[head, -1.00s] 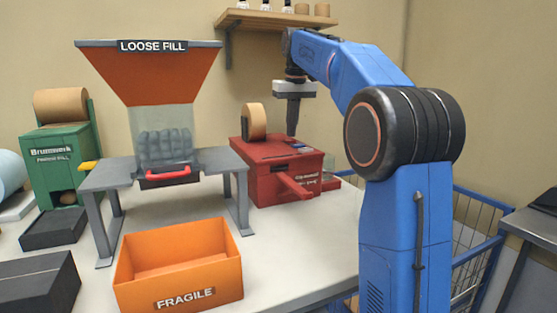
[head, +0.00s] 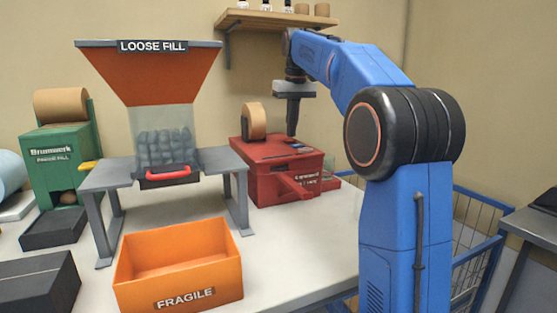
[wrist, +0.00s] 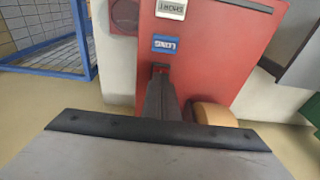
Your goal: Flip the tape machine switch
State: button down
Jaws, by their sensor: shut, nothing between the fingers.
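The red tape machine (head: 262,190) stands on the table at the centre, with a tan tape roll (head: 255,122) at its back left. In the wrist view its red top (wrist: 225,50) carries a blue LONG label (wrist: 165,44) and a white SHORT label (wrist: 172,9), both upside down. A small dark slot (wrist: 160,66) lies beside the LONG label. My gripper (head: 292,133) points down with its fingers shut and empty, tips at the machine's top. In the wrist view the tips (wrist: 160,76) are at the slot and cover part of it. I cannot tell the switch's position or whether they touch it.
A loose fill hopper (head: 160,95) on a grey stand is left of the machine. An orange FRAGILE box (head: 205,285) sits in front. A green paper fill machine (head: 65,160) is far left. A wall shelf (head: 275,18) hangs above. Some white table is clear before the tape machine.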

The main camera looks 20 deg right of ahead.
jog(key=shift+f, duration=0.65)
dwell(0.8)
notch_tip(320, 180, up, 7)
dwell(1.0)
jog(key=shift+s, duration=0.1)
dwell(0.4)
